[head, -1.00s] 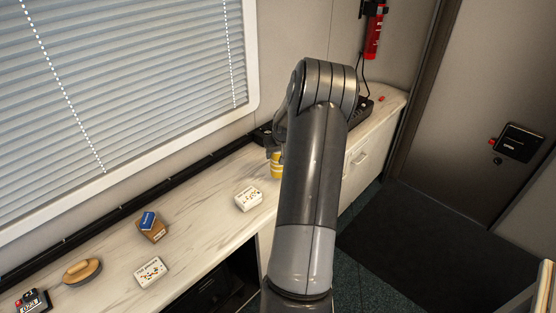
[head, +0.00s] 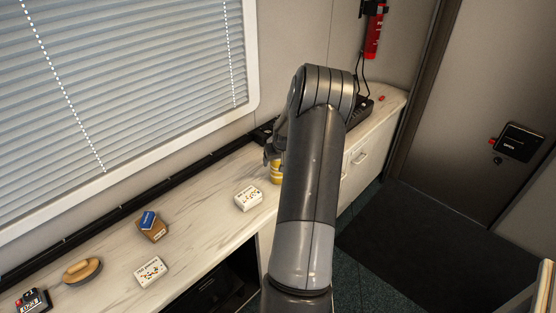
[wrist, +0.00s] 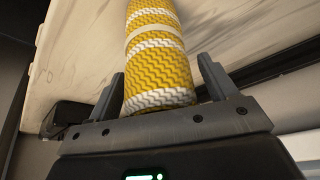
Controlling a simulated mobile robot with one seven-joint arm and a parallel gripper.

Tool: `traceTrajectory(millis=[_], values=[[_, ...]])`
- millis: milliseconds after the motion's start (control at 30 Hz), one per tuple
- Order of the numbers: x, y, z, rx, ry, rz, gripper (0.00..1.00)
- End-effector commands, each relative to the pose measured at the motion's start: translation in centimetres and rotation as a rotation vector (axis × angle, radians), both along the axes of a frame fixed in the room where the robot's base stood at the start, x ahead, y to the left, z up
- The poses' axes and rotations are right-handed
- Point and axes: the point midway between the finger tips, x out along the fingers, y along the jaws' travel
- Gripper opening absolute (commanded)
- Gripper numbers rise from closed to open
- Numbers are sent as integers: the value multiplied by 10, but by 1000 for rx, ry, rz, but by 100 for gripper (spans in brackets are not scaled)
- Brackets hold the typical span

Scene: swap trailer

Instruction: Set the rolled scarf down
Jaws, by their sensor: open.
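The rolled scarf (wrist: 160,62) is yellow and white with a zigzag knit and a pale band around it. In the wrist view it lies between the two fingers of my gripper (wrist: 163,90), which is open, with a gap showing at the left finger. In the head view a small yellow part of the scarf (head: 276,173) shows at the counter (head: 205,205), beside my arm. My arm hides most of the scarf and the gripper there. The scarf appears to rest on the pale counter surface, but its contact is hidden.
A white patterned box (head: 248,198) lies left of the scarf. Further left are a brown box with a blue packet (head: 149,221), another patterned box (head: 150,271) and a wooden-backed brush (head: 82,270). A black device (head: 358,112) stands behind my arm. Bare counter lies between these.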

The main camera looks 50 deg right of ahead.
Motion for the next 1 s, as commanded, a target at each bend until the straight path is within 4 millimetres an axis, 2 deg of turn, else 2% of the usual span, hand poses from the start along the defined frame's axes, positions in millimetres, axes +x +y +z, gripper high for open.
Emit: traceTrajectory(millis=[267, 700, 833, 1000], values=[[-4, 1, 13, -1, -1, -1, 78], [-33, 17, 87, -3, -1, -1, 78], [-38, 21, 102, -2, -1, 0, 78], [-43, 23, 112, -1, 0, 0, 78]])
